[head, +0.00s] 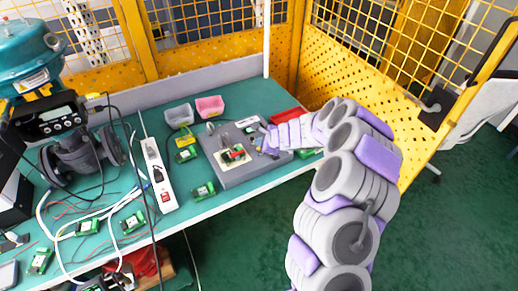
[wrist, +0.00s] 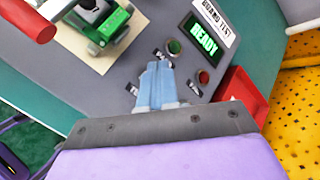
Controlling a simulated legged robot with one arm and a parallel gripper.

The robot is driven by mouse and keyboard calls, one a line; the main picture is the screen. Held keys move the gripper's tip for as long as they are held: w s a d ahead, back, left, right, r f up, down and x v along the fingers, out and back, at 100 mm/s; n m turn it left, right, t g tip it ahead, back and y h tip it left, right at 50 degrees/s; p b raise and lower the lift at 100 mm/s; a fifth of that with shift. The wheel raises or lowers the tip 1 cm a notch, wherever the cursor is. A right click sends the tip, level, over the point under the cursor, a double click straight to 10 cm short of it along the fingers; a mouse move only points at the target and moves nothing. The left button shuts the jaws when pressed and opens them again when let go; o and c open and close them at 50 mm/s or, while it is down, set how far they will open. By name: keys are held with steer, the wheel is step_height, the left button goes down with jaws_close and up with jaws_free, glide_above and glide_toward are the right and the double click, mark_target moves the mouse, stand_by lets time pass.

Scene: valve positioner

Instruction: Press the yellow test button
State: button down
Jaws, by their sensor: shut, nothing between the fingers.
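The grey board test box (head: 240,170) sits on the green bench, and its top fills much of the wrist view (wrist: 150,20). A green button (wrist: 173,46) and a red button (wrist: 203,77) show on it, beside a lit green READY display (wrist: 204,37). No yellow button is visible; a partly covered label starting "TE" shows left of my fingers, and the surface there is hidden by them. My gripper (wrist: 160,68) is shut and empty, its pale blue fingers over the panel just below the green button. It also shows in the head view (head: 270,143). Contact cannot be told.
A green circuit board (wrist: 108,28) sits on a pale plate on the box. A red handle (wrist: 28,20) is at the wrist view's upper left. A red bin (head: 287,117) stands behind my gripper. A white power strip (head: 158,175) and several loose boards lie to the left.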

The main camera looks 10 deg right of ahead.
steer(key=shift+d+f, duration=0.3)
steer(key=shift+f, duration=0.05)
steer(key=shift+a+f+b, duration=0.1)
steer(key=shift+f+b, duration=0.25)
steer(key=shift+b, duration=0.1)
stand_by(0.5)
stand_by(0.4)
steer(key=shift+a+r+p, duration=0.1)
steer(key=shift+r+p, duration=0.65)
steer(key=shift+r, duration=0.05)
step_height(320, 180, up, 5)
steer(key=p, duration=0.4)
steer(key=shift+p, duration=0.3)
steer(key=shift+a, duration=0.1)
